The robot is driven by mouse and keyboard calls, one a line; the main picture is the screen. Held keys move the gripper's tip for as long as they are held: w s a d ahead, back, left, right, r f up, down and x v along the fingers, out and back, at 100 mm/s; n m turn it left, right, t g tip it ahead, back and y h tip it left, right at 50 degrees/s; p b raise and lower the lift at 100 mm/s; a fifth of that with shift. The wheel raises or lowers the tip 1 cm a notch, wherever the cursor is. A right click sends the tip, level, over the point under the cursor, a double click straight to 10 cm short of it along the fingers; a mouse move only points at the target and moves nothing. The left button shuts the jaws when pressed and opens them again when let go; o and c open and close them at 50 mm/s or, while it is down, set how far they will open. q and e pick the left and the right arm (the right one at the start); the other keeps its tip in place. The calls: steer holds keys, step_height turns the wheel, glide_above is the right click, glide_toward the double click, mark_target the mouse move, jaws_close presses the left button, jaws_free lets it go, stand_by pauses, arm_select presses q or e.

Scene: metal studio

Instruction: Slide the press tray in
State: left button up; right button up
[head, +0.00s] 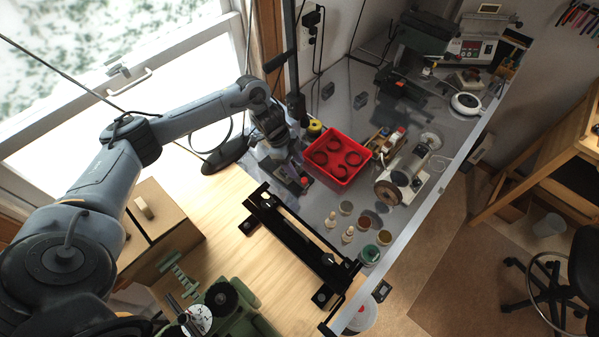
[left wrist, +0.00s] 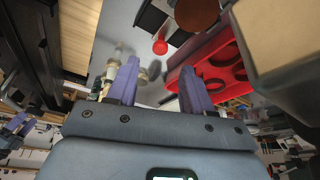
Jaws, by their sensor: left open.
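A red tray (head: 316,172) holding several dark curved pieces lies on the grey metal bench top; I take it to be the press tray. My left gripper (head: 303,183) is just left of the tray, low over the bench. In the left wrist view its two purple fingers (left wrist: 158,85) are apart with nothing between them. A small red round piece (left wrist: 160,46) shows beyond the fingertips, and the red tray (left wrist: 216,52) is beside and behind the right finger. I cannot tell whether finger and tray touch. My right gripper is in neither view.
A black rail frame (head: 300,245) runs along the wood-to-metal seam. Small jars (head: 363,222) and pale pegs (head: 348,236) stand in front of the tray. A white-and-brown spool device (head: 390,190) stands right of it. The bench behind the tray is partly clear.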

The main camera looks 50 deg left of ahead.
arm_select(q)
steer(key=shift+v, duration=2.2)
